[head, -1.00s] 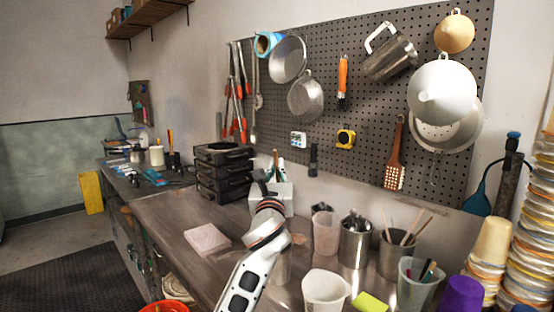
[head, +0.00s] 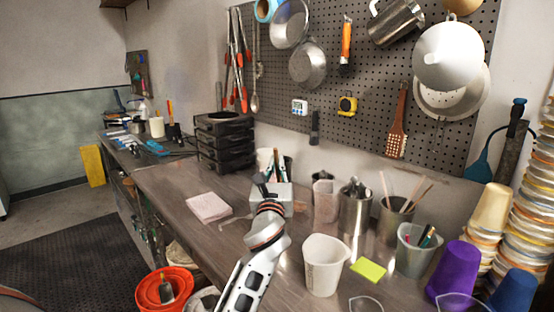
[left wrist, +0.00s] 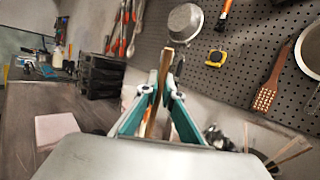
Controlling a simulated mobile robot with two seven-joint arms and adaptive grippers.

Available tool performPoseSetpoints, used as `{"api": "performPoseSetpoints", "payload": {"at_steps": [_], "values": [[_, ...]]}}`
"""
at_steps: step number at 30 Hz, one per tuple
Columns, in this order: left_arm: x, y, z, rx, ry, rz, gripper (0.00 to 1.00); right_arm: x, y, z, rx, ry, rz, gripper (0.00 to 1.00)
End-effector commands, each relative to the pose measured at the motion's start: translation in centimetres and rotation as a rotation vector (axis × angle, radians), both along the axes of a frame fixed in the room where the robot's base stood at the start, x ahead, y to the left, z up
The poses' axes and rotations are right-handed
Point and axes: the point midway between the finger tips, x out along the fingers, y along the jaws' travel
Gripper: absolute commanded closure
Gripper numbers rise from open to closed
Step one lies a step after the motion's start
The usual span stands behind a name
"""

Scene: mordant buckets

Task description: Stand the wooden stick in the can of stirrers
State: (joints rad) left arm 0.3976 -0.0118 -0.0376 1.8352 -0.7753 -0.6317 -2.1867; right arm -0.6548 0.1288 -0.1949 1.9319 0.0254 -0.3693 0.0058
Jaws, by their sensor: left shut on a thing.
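My left gripper (head: 275,164) is above the back of the workbench, its teal fingers shut on an upright, slim wooden stick (left wrist: 165,64). In the left wrist view the fingers (left wrist: 160,95) clasp the stick from both sides, and its top rises above them. The can of stirrers (head: 394,222) is a grey metal can to the right of the gripper in the head view, with several thin wooden sticks standing and leaning in it. Those sticks (left wrist: 289,149) also show at the lower right of the left wrist view. My right gripper is not in view.
Between gripper and can stand a translucent cup (head: 325,202) and a metal can of utensils (head: 354,220). A white beaker (head: 323,268), green pad (head: 368,270) and pen cup (head: 414,256) are in front. Black trays (head: 224,140) stand left; the pegboard (head: 375,130) is behind.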

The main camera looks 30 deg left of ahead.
Motion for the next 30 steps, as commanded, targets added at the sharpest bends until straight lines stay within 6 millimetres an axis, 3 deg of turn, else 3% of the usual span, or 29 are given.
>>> {"api": "performPoseSetpoints", "payload": {"at_steps": [11,30], "values": [[1.0,0.2,-3.5,0.001,-0.001,-0.001,1.00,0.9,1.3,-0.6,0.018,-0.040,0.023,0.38],[2.5,0.5,-8.5,0.001,0.000,0.000,1.00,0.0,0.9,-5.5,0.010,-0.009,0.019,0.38]]}}
